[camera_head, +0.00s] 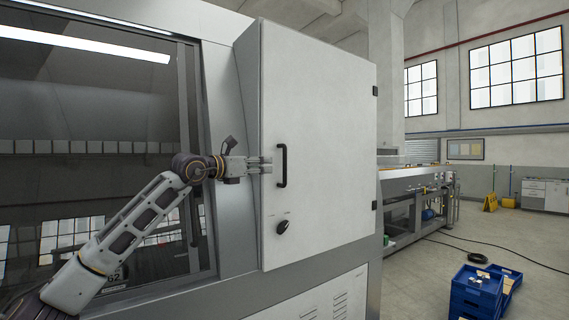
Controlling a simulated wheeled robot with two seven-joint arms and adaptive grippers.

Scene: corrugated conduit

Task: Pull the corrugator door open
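The corrugator door (325,110) is a light grey panel on the machine, with hinges along its right edge. It looks closed. A black vertical bar handle (284,166) sits near its left edge, with a dark knob (282,227) below it. My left gripper (270,165) reaches in from the left and points at the handle. Its fingers look apart and end just left of the handle bar; I cannot tell whether they touch it. Nothing shows between the fingers. My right gripper is not in view.
A dark glass panel (90,90) covers the machine's left side, behind my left arm. Blue crates (478,290) stand on the floor at lower right. Open floor lies right of the machine.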

